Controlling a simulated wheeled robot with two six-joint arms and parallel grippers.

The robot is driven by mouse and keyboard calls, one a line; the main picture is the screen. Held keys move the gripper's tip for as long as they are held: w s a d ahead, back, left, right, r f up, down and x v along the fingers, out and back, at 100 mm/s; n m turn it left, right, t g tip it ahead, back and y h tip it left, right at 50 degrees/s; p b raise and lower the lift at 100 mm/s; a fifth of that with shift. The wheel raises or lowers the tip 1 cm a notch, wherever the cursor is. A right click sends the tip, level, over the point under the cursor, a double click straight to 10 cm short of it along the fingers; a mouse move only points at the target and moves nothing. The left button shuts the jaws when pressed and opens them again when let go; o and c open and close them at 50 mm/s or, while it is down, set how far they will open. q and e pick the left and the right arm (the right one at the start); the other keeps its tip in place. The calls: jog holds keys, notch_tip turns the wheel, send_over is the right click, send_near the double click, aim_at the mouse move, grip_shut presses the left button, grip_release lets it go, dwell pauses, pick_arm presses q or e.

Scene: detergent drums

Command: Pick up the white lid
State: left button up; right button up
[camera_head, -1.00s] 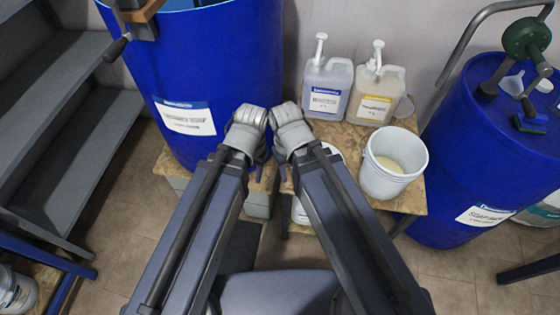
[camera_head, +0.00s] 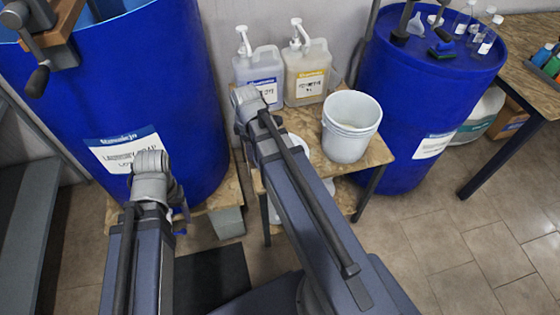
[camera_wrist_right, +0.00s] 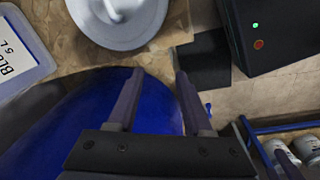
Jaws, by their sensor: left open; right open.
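The white lid looks to be the pale round disc (camera_wrist_right: 118,22) with a white upright piece on it, cut by the top edge of the right wrist view. It rests on the chipboard bench. In the head view a white round edge (camera_head: 301,142) shows just behind my right arm, which hides most of it. My right gripper (camera_head: 247,132) is over the bench, left of that edge. Its spread, empty fingers show in the right wrist view (camera_wrist_right: 160,76), apart from the disc. My left gripper (camera_head: 176,205) is open in front of the left blue drum; its fingertips are mostly hidden.
A white bucket (camera_head: 350,128) stands on the bench (camera_head: 376,153) to the right. Two pump jugs (camera_head: 262,72) stand at its back. Large blue drums stand left (camera_head: 150,70) and right (camera_head: 405,110). The floor at right is clear.

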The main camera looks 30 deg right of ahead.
jog(key=shift+w+d+f+n+t+b, duration=0.15)
jog(key=shift+w+d+f+n+b, duration=0.7)
jog(key=shift+d, duration=1.35)
jog(key=shift+w+d+f+n+t+b, duration=0.25)
jog(key=shift+d+f+n+b, duration=0.3)
jog(key=shift+d+f+b, duration=1.15)
jog(key=shift+w+d+f+n+t+b, duration=0.2)
jog(key=shift+w+d+f+n, duration=0.5)
jog(key=shift+d, duration=1.95)
jog(key=shift+f, duration=0.15)
jog(key=b+x, duration=0.5)
jog(key=shift+d, duration=0.15)
grip_shut()
